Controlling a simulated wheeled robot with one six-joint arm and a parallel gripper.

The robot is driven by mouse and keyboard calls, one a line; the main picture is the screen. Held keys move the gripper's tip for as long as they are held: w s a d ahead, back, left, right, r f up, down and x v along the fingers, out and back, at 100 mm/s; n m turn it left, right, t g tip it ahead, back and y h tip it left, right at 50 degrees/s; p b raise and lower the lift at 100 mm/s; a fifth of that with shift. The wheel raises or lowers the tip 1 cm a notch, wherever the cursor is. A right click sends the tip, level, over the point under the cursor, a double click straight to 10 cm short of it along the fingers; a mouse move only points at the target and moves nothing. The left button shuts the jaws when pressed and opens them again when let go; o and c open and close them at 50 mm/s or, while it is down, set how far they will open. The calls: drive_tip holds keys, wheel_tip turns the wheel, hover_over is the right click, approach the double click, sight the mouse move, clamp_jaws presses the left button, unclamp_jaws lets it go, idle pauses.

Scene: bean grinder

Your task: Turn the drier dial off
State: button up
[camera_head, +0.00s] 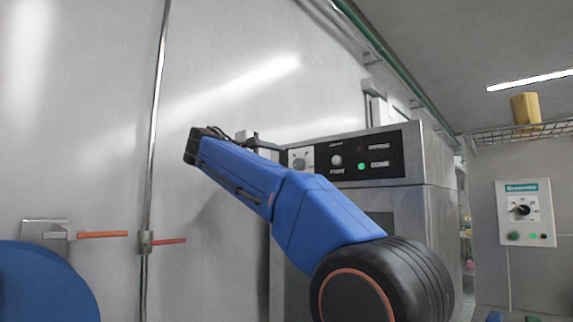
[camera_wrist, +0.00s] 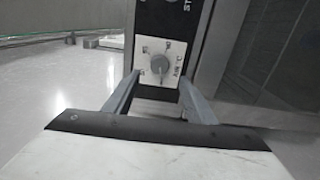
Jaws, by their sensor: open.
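The dial (camera_wrist: 159,64), a grey knob on a white square plate with markings, faces me in the wrist view. In the head view its white plate (camera_head: 299,161) is on the left end of the black control panel, partly hidden by my gripper and arm. My gripper (camera_wrist: 159,82) is open and empty. Its two fingers point toward the plate, with the knob between and just beyond the fingertips. I cannot tell whether they reach around the knob. In the head view, my gripper (camera_head: 266,146) is small and partly hidden.
The black panel (camera_head: 350,160) also has a round knob, a lit green button and labels. At right, a separate wall box (camera_head: 524,212) has another dial and a green button.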

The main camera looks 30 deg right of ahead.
drive_tip(key=v, duration=0.9)
drive_tip(key=shift+a, duration=0.15)
drive_tip(key=s+d+f+n+y, duration=0.1)
drive_tip(key=s+d+f+y, duration=0.2)
drive_tip(key=f, duration=0.6)
drive_tip(key=s+d+f+y, duration=0.15)
drive_tip(key=s+f, duration=0.25)
drive_tip(key=f, duration=0.5)
drive_tip(key=s+d+f+n+y, duration=0.15)
drive_tip(key=s+f+y, duration=0.25)
drive_tip(key=f, duration=0.6)
drive_tip(key=s+a+f+m+y, duration=0.2)
drive_tip(key=s+f, duration=0.5)
drive_tip(key=f, duration=0.4)
drive_tip(key=s+a+f+m+g+y, duration=0.1)
drive_tip(key=s+a+f+m+y, duration=0.1)
drive_tip(key=s+f, duration=0.6)
drive_tip(key=s+a+f+m+y, duration=0.2)
drive_tip(key=s+f, duration=0.6)
drive_tip(key=f, duration=0.8)
drive_tip(key=shift+a+f+m+y, duration=0.15)
drive_tip(key=shift+a+m+y, duration=0.2)
drive_tip(key=shift+a+y, duration=0.85)
drive_tip(key=shift+d, duration=0.1)
